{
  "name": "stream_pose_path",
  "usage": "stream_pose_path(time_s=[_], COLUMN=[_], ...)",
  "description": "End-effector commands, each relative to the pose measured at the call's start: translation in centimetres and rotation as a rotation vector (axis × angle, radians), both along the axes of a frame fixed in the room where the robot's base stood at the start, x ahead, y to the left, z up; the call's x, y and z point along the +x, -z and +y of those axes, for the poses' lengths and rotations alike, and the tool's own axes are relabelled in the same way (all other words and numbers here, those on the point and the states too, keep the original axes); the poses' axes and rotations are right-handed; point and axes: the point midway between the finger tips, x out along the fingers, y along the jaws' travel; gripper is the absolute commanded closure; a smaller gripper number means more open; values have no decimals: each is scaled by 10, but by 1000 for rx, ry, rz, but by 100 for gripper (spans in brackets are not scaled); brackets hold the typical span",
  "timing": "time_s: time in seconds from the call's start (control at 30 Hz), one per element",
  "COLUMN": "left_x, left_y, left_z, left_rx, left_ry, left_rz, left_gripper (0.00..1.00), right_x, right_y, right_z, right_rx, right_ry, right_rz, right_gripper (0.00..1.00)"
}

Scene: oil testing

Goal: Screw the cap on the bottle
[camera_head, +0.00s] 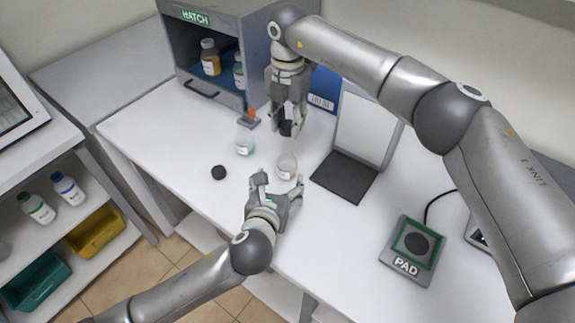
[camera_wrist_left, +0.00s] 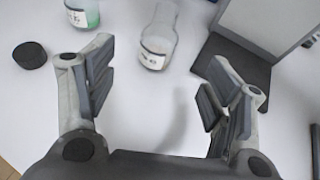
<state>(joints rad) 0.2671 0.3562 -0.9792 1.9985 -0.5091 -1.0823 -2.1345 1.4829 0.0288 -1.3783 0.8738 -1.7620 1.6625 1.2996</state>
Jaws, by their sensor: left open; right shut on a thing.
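A clear bottle (camera_head: 287,166) with a white label stands open on the white table, just beyond my left gripper. It also shows in the left wrist view (camera_wrist_left: 158,40), ahead of the fingers. My left gripper (camera_head: 278,190) is open and empty, its fingers (camera_wrist_left: 160,105) apart on the near side of the bottle and not touching it. My right gripper (camera_head: 288,126) points down above and behind the bottle, shut on a small dark thing that looks like a black cap (camera_head: 285,128). Another black cap (camera_head: 218,172) lies on the table to the left.
A bottle with green liquid (camera_head: 244,144) stands left of the clear bottle. A dark stand with an upright panel (camera_head: 345,178) is close on the right. The hatch cabinet (camera_head: 222,50) is behind, and the pad (camera_head: 411,250) is at front right.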

Motion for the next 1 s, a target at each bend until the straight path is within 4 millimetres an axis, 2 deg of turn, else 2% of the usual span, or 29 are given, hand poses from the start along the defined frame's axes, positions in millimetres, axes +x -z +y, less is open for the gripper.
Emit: stream_pose_path(time_s=[0.3,0.6,0.8,1.0], left_x=[47,83,93,95], left_y=[20,34,39,40], left_z=[-9,-16,-18,-19], left_rx=[-1,-1,-1,-2], left_ry=[-3,-2,-2,-1], left_rz=[1,0,1,1], left_gripper=[26,26,26,26], right_x=[0,0,0,0], right_y=[0,0,0,0], right_z=[0,0,0,0], right_rx=[0,0,0,0], right_ry=[0,0,0,0], right_rz=[0,0,0,0], right_gripper=[75,75,75,75])
